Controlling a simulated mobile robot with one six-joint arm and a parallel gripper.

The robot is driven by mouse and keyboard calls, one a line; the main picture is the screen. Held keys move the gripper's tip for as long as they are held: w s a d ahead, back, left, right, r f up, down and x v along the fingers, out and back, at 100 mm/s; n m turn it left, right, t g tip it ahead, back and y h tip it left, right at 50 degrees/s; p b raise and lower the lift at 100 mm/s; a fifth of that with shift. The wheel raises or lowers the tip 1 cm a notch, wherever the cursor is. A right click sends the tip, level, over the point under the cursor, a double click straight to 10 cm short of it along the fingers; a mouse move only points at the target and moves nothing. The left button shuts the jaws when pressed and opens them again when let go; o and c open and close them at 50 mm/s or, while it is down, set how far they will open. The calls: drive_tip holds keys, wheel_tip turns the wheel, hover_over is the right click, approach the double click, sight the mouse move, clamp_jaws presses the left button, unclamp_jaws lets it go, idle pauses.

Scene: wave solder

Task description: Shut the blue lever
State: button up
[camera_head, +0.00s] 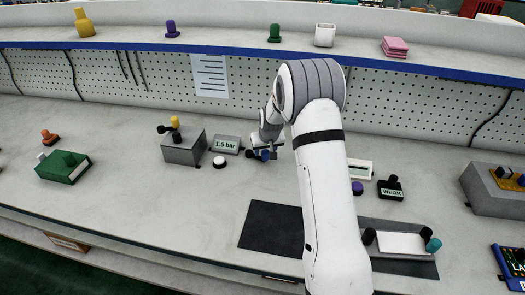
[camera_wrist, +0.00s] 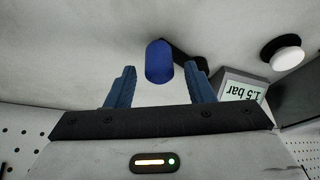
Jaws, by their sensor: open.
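The blue lever shows in the wrist view as a rounded blue handle (camera_wrist: 158,62) on a black arm (camera_wrist: 183,58), which runs to the right behind one finger. In the head view a bit of its blue handle (camera_head: 264,155) shows beside my gripper, on the bench right of the 1.5 bar sign. My gripper (camera_wrist: 160,75) is open, with one blue finger on each side of the handle in the picture. I see a gap on both sides and no contact. The lever's base is mostly hidden, and I cannot tell whether the handle is fully between the fingers.
The 1.5 bar sign (camera_head: 226,144) and a white button (camera_head: 219,162) stand close to the left of my gripper. A grey box with black and yellow knobs (camera_head: 183,150) is farther left. A WEAK sign block (camera_head: 390,189) is to the right. A dark mat (camera_head: 268,228) lies in front.

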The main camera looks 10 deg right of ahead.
drive_tip(key=shift+w+f, duration=0.25)
drive_tip(key=shift+f, duration=0.3)
clamp_jaws()
